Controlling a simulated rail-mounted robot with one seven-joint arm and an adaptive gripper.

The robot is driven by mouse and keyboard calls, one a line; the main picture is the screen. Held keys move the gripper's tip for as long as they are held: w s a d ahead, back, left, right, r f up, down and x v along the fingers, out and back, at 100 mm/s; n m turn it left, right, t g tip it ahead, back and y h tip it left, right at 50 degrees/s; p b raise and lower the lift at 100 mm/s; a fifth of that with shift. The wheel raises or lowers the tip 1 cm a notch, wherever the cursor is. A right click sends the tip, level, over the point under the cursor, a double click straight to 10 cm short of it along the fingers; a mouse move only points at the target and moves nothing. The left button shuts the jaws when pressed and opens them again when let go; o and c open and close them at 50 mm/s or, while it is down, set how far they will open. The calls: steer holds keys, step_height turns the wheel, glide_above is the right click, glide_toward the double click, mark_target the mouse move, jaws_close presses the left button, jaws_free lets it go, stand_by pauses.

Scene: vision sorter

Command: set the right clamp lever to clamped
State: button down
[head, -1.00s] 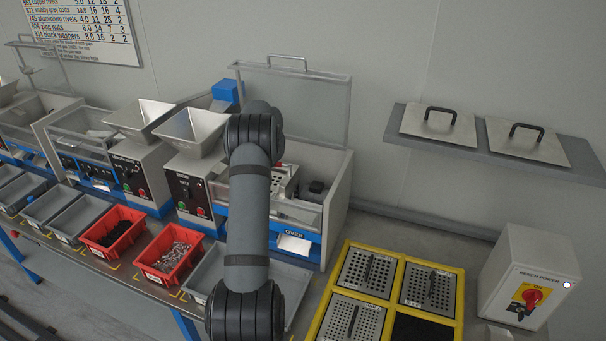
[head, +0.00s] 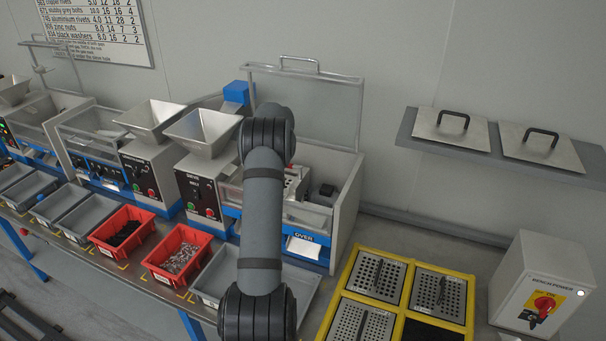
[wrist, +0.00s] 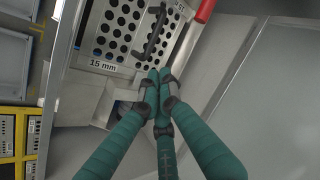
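A red lever handle (wrist: 204,12) shows at the top right of the wrist view, beside a perforated plate (wrist: 118,32) marked 15 mm with a black handle. I take it to be the right clamp lever; its pivot is out of view. My gripper (wrist: 160,76) has green fingers with their tips drawn together, low on the plate's near side and apart from the red lever. Nothing shows between the fingertips. In the head view my arm hides the gripper, and only a small red spot (head: 290,167) shows by the plate in the open machine.
The machine's raised clear lid (head: 305,100) stands behind my arm. Its side wall (head: 346,205) is on the right. A yellow rack (head: 400,312) of perforated plates and a bench power box (head: 540,285) stand further right. Red bins (head: 178,255) sit at front left.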

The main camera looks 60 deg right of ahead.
steer(key=w+a+r+b, duration=0.1)
steer(key=a+r+b, duration=0.4)
steer(key=a+r, duration=0.4)
steer(key=shift+w, duration=0.15)
steer(key=shift+d, duration=0.1)
stand_by(0.3)
